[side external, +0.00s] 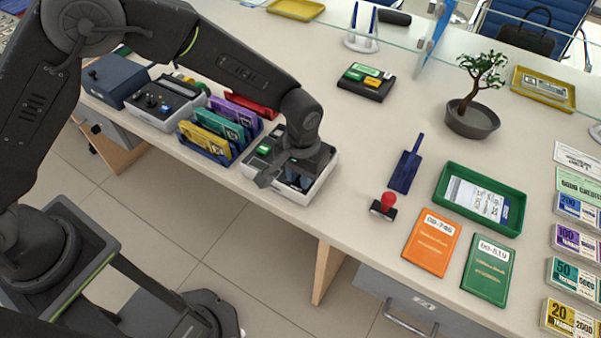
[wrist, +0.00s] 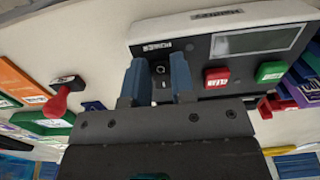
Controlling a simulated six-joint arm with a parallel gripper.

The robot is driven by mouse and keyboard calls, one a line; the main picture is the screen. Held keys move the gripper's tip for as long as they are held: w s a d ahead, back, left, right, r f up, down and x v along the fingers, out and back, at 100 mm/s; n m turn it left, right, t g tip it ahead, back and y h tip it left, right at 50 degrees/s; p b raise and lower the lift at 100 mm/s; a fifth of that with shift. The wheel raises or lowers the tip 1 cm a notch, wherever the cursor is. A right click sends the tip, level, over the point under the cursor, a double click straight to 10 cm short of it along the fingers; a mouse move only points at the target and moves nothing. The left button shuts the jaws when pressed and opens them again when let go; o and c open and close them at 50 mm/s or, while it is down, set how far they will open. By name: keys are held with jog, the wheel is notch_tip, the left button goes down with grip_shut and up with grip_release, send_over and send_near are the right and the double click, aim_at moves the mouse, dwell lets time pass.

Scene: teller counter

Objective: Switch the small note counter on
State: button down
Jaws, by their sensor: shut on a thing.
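The note counter (side external: 325,174) under my gripper is a white-sided box with a dark top at the counter's front edge. In the wrist view its dark panel (wrist: 201,48) carries a display, a red button (wrist: 217,77), a green button (wrist: 270,72) and a switch (wrist: 160,83) under a "POWER" label. My gripper (wrist: 157,64) has its two blue fingers on either side of the switch, shut on it. "O" and "I" style marks show between the fingers; the switch's position is unclear. In the side view my gripper (side external: 291,172) hides part of the panel.
To the right lie a red-handled stamp (side external: 387,203), a blue scoop-like object (side external: 405,170), a green tray (side external: 447,175) and two booklets. A glass screen runs behind.

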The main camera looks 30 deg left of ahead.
jog(key=shift+w+g, duration=0.1)
jog(key=shift+g, duration=0.3)
jog(key=c, duration=1)
grip_release()
jog(key=shift+o, duration=0.2)
jog(key=shift+r, duration=0.2)
notch_tip(320, 180, up, 14)
jog(key=w, duration=0.1)
jog(key=shift+w+f, duration=0.25)
